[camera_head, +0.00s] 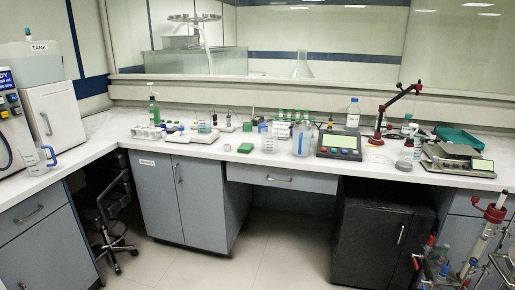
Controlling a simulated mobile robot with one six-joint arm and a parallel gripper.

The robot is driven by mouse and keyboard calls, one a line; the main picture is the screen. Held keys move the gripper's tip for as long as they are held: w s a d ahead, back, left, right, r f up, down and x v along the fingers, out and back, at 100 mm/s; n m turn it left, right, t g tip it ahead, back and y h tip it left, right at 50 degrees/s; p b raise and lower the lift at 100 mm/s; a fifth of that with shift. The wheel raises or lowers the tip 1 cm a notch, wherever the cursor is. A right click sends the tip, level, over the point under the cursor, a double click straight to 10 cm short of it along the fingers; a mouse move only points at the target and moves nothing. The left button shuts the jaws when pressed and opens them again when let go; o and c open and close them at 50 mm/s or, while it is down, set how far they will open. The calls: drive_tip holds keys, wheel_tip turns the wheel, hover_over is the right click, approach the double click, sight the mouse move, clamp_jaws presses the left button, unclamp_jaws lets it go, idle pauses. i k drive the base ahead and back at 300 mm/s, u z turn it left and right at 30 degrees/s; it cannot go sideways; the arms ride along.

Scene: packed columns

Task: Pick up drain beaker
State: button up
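A clear beaker or jug with a blue handle (47,157) stands on the left bench, close to the white dispenser (11,125). It looks upright; its contents are too small to tell. Clear beaker-like vessels also stand at the middle of the back bench: a small one (268,143) and a taller one with bluish contents (302,141). No label lets me tell which is the drain beaker. My gripper is not in view.
A white tank unit (53,112) stands behind the dispenser. The back bench holds bottles, racks, a dark device (339,145) and a red-black jointed stand (397,108). A black stool (105,207) sits in the corner. Glassware on a stand (480,240) fills the lower right. The middle floor is clear.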

sight(269, 135)
drive_tip(key=u, duration=0.5)
drive_tip(key=i, duration=0.7)
drive_tip(key=u, duration=0.5)
drive_tip(key=i, duration=0.45)
drive_tip(key=u, duration=0.3)
